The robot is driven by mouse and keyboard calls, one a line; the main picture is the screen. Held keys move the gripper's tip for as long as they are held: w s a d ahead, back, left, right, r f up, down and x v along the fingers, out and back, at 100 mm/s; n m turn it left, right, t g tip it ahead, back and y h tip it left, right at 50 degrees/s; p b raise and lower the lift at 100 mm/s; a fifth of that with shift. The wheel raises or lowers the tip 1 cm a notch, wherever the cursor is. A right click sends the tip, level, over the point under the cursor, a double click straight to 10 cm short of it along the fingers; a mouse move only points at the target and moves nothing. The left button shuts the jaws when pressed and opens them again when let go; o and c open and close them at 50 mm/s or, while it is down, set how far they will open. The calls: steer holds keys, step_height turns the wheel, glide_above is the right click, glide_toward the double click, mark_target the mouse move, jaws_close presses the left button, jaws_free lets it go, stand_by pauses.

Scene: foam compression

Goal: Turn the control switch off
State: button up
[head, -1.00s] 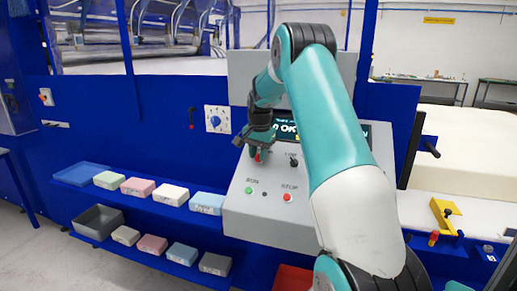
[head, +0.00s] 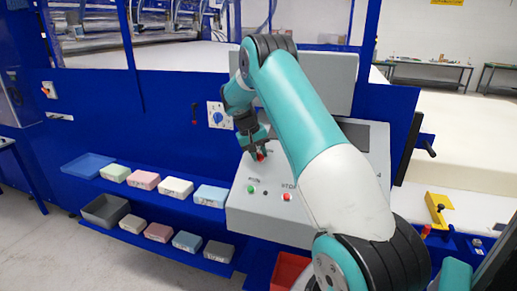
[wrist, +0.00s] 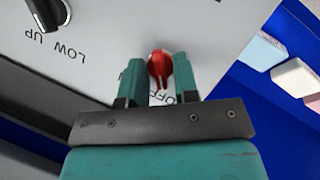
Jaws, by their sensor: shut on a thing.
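The control switch is a red knob (wrist: 159,66) on the sloped grey control panel (head: 270,212). In the wrist view it sits between my two fingertips, and part of an OFF label shows beside it. My gripper (wrist: 158,82) is shut on this knob. In the head view my gripper (head: 257,153) reaches down to the panel's upper left, and a bit of the red knob (head: 261,157) shows at its tips. The rest of the knob is hidden by the fingers.
A green button (head: 250,188) and a red stop button (head: 287,197) lie lower on the panel. A black LOW/UP selector (wrist: 47,14) is near the knob. Foam blocks (head: 175,187) line blue shelves at left. My arm covers part of the dark screen (head: 356,132).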

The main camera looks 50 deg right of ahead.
steer(key=shift+n, duration=0.4)
steer(key=o, duration=0.6)
steer(key=shift+r, duration=0.1)
steer(key=shift+w+a+r, duration=0.1)
steer(key=shift+w+r, duration=0.05)
steer(key=shift+r, duration=0.15)
steer(key=v, duration=0.5)
steer(key=p+v, duration=0.1)
steer(key=v, duration=0.5)
steer(key=p+v, duration=0.1)
steer(key=v, duration=0.4)
steer(key=shift+a+r, duration=0.15)
steer(key=shift+a, duration=0.2)
